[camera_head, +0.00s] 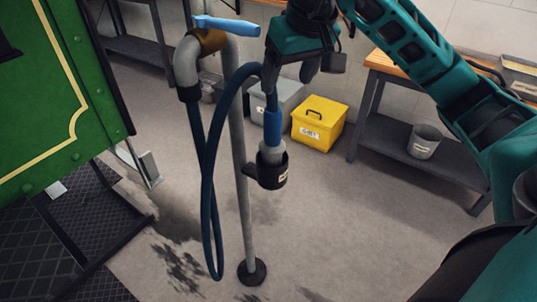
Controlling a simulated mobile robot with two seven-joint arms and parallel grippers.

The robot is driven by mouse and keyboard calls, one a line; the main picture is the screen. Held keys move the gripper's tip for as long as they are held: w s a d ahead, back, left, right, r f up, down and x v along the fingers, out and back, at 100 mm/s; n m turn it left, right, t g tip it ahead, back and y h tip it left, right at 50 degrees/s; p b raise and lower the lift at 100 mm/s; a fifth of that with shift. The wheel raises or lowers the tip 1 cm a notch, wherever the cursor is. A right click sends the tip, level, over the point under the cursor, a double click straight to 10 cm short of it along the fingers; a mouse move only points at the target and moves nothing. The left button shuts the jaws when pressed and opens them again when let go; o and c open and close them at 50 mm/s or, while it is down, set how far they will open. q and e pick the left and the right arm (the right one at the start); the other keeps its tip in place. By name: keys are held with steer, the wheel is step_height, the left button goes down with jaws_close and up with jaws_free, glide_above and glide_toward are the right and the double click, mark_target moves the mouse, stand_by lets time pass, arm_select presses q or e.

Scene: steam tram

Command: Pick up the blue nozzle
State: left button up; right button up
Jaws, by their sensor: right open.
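The blue nozzle (273,126) hangs upright, its grey lower end in a black holder cup (272,172) on the standpipe. A dark blue hose (204,150) loops up into its top from the bent pipe. My right gripper (290,76) is open, just above the nozzle. One finger is close to the hose where it enters the nozzle's top; I cannot tell whether they touch. The other finger is to the right, with nothing visible between them. My left gripper is not in view.
The grey standpipe (239,170) with a blue lever (226,25) stands just left of the nozzle. A green tram side (50,110) is at left. A yellow box (320,122), grey box (287,95) and workbench with a bucket (425,141) are behind.

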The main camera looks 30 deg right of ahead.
mark_target(275, 111)
steer(key=b+x, duration=0.1)
steer(key=x, duration=0.6)
steer(key=shift+s, duration=0.1)
steer(key=shift+a+b+x, duration=0.15)
steer(key=shift+a+x, duration=0.05)
steer(key=shift+x, duration=1.15)
steer(key=shift+a+b+x, duration=0.15)
steer(key=shift+x, duration=1.2)
steer(key=shift+s+f, duration=0.1)
steer(key=shift+s, duration=0.05)
jaws_close()
